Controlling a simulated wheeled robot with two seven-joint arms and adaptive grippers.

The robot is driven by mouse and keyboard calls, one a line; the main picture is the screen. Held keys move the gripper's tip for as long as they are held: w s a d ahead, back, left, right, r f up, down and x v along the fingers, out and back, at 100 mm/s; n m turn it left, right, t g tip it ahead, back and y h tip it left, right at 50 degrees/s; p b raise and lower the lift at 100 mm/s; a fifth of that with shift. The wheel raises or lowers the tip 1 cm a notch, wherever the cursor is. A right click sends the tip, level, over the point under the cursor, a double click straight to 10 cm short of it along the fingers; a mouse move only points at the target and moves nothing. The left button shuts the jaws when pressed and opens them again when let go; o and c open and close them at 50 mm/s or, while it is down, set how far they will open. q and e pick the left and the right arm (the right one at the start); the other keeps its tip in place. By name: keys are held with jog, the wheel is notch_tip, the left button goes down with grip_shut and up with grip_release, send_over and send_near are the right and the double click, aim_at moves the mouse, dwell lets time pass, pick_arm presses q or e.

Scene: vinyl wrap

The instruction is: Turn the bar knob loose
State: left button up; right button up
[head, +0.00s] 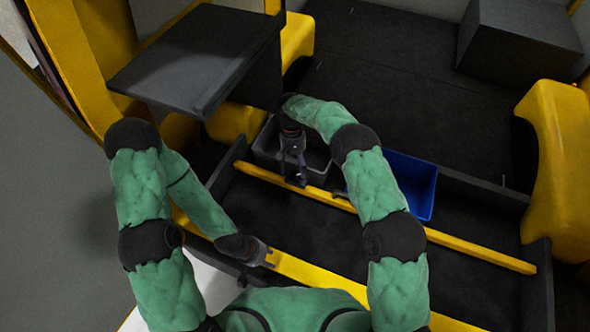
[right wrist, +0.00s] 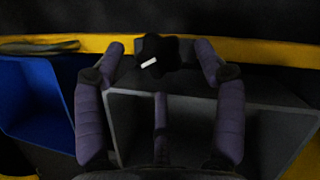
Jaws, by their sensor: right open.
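The bar knob (right wrist: 157,52) is a dark lobed knob with a white mark, at the yellow bar (right wrist: 270,52) in the right wrist view. The bar (head: 440,238) also runs across the middle of the head view. My right gripper (head: 294,178) points down at the bar's left part in the head view. In the right wrist view its open fingers (right wrist: 160,47) stand on either side of the knob, with gaps between. In the head view the knob is hard to make out behind the gripper. My left gripper (head: 262,254) is low, by the front yellow edge; its jaws are unclear.
A grey bin (head: 265,150) stands behind the bar at the right gripper, and a blue bin (head: 422,180) is to its right. A dark flat panel (head: 195,60) is at upper left.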

jog(key=v, duration=1)
jog(key=shift+w+r, duration=0.2)
jog(key=shift+r, duration=0.05)
jog(key=shift+s+a+f, duration=0.1)
